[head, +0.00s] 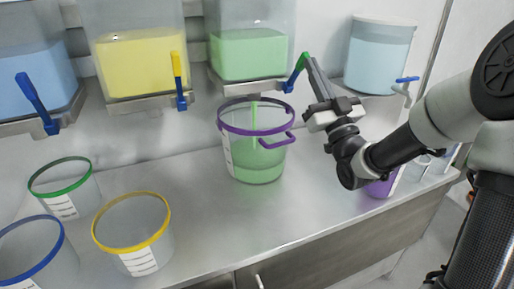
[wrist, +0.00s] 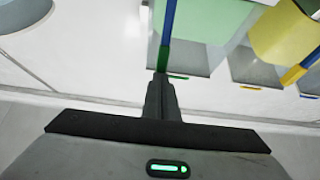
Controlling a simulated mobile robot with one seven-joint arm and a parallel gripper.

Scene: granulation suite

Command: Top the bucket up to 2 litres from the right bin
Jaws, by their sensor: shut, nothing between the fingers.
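The right bin (head: 250,50) is clear and holds green material. Its lever (head: 297,70) has a green tip and a blue base and leans to the right. A green stream falls from this bin into the purple-rimmed bucket (head: 257,130). The bucket stands upright on the bench below, with green contents in its lower part. Its side label is too small to read. My gripper (head: 307,60) is shut and empty, its fingertips at the lever's green tip. In the wrist view, the shut fingers (wrist: 160,85) meet the green end of the lever (wrist: 166,35).
A yellow bin (head: 140,65) and a blue bin (head: 35,80) hang to the left. Green-, yellow- (head: 133,235) and blue-rimmed buckets stand at the bench's left. A pale-blue tank (head: 378,60) with a tap is at right. A purple container (head: 383,188) stands behind my arm.

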